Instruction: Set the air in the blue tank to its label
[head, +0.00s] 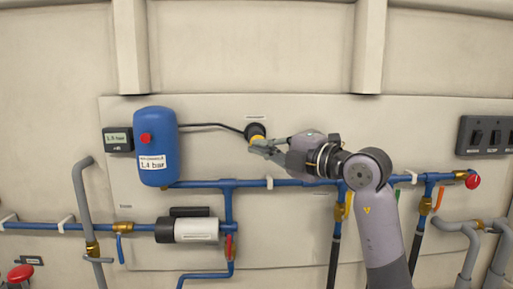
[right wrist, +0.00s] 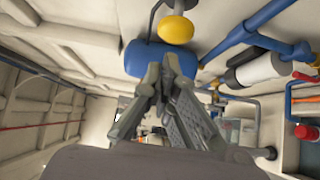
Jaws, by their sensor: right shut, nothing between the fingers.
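The blue tank (head: 160,180) is mounted upright on the wall at the left of the head view. Its white label (head: 152,163) reads 1.4 bar. A small gauge display (head: 117,139) is beside it on the left; its digits are too small to read surely. A black hose runs from the tank to a black round fitting (head: 254,129) with a yellow knob, which shows in the right wrist view (right wrist: 176,30). My right gripper (head: 258,149) is shut and empty, its tips close to the knob. I cannot tell whether they touch. The tank also shows there (right wrist: 138,62). My left gripper is out of view.
A red knob (head: 145,139) is on the tank's front. A blue pipe (head: 200,184) runs below the gripper, with a pump (head: 195,230) under it. A switch panel (head: 485,136) is at the far right. The wall above the hose is clear.

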